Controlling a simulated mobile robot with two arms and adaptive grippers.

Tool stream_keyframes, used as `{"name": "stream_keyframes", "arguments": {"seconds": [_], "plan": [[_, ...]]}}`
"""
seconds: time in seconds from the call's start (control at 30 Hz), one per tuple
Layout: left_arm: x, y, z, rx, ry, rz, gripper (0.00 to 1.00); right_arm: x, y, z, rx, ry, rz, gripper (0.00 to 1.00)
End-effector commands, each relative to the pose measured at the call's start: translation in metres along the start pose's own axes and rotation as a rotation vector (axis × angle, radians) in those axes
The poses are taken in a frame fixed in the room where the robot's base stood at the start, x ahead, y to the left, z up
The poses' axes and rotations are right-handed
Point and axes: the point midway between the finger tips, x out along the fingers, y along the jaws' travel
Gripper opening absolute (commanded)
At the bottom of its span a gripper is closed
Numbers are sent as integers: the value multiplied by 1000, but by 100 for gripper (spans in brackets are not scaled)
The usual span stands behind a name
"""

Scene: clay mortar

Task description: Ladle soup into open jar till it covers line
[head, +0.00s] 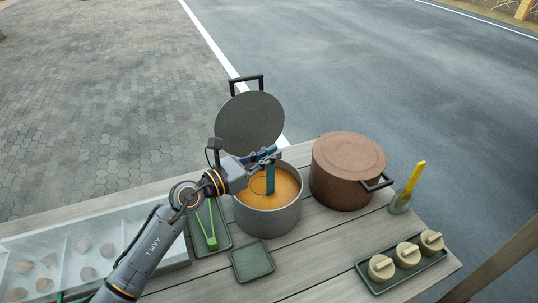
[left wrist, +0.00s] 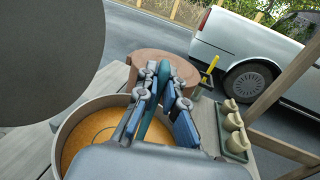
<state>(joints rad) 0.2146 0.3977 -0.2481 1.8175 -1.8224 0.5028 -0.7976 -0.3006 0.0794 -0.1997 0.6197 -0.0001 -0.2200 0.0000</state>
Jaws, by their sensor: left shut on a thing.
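My left gripper (head: 264,156) is over the open grey pot (head: 268,221) and shut on a teal ladle (head: 270,181). The ladle's handle points down into the orange soup (head: 286,186); its bowl is hard to make out, with only a faint ring at the surface. In the left wrist view the ladle (left wrist: 150,112) shows between the fingers, and the soup (left wrist: 82,140) is at lower left. Three beige jars (head: 381,267) (head: 407,255) (head: 431,242) stand on a green tray (head: 399,281) at right. Their tops carry bar-like grips; no fill line is visible. My right gripper is not in view.
The pot's round lid (head: 249,122) stands upright behind it. A brown lidded pot (head: 347,170) is close on the right, then a cup (head: 400,203) with a yellow-handled tool.

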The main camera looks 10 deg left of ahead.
Motion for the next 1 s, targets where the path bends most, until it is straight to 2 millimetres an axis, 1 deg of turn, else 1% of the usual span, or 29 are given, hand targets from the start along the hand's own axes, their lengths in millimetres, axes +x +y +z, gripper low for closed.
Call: {"name": "stream_keyframes", "arguments": {"seconds": [0.03,0.1,1.0], "plan": [[0,0,9,2,-3,1,0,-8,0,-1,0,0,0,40],[0,0,14,2,-3,0,0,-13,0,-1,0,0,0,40],[0,0,77,1,-2,0,0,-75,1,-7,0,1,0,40]]}}
